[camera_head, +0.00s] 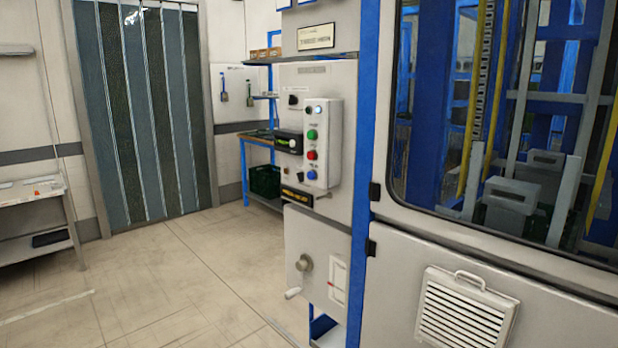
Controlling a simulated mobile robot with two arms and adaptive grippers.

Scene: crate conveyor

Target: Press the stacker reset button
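A grey control panel (327,200) stands in the middle of the head view, on the side of the stacker. A raised button box (323,145) on it carries a column of buttons. From top to bottom there are a pale round knob or lamp (310,109), a green button (312,134), a red button (312,155) and a blue button (312,174). The button labels are too small to read. Neither gripper shows in the view.
A glazed stacker cabinet (558,268) with grey crates (511,205) inside fills the right. A blue workbench (258,140) stands behind, and a shelf table (30,195) at left. The floor (170,275) in front is clear.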

